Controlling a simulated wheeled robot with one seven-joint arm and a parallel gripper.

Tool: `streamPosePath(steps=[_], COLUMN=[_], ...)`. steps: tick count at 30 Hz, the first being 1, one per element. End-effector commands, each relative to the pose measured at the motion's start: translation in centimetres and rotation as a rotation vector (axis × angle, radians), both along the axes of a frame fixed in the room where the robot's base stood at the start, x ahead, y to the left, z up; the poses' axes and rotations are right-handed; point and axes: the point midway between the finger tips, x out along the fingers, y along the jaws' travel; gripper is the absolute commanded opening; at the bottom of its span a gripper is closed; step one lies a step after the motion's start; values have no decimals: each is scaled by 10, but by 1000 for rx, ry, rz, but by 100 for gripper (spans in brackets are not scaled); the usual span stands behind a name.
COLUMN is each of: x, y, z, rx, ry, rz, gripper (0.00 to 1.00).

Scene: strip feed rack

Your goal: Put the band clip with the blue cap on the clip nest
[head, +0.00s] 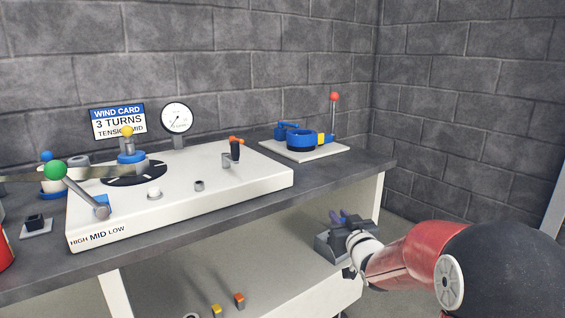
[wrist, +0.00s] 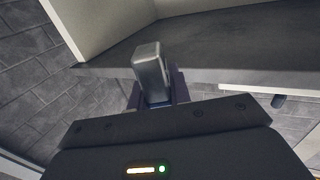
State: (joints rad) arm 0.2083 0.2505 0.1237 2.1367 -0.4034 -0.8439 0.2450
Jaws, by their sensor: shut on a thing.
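My gripper (head: 340,217) is beside the right end of the bench, below the bench top, with bluish fingers. In the wrist view, my gripper (wrist: 157,92) is shut on a grey block (wrist: 150,66), which looks like the body of the band clip. Its blue cap cannot be made out; the fingers hide part of the clip. A small pale plate with a black socket (head: 36,224), which looks like the clip nest, lies at the left of the bench top, far from my gripper.
Clips with yellow (head: 216,309) and orange (head: 239,299) caps stand on the lower shelf. The white winding machine (head: 180,205) with its green-knobbed lever (head: 56,170) fills much of the bench. A blue device (head: 301,138) stands at the back right.

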Motion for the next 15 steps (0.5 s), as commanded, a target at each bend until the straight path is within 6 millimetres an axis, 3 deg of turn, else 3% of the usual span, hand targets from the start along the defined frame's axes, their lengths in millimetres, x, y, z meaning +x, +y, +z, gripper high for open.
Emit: streamPosePath(steps=[1, 3, 6, 13, 15], x=[-2, -3, -6, -8, -8], y=[2, 1, -1, -3, -6], z=[-34, -68, -103, -157, -152], rx=[4, 2, -2, -3, -1], ry=[17, 15, 10, 4, -2], rz=[-29, -79, -134, -212, -216], gripper=[0, 0, 0, 0, 0])
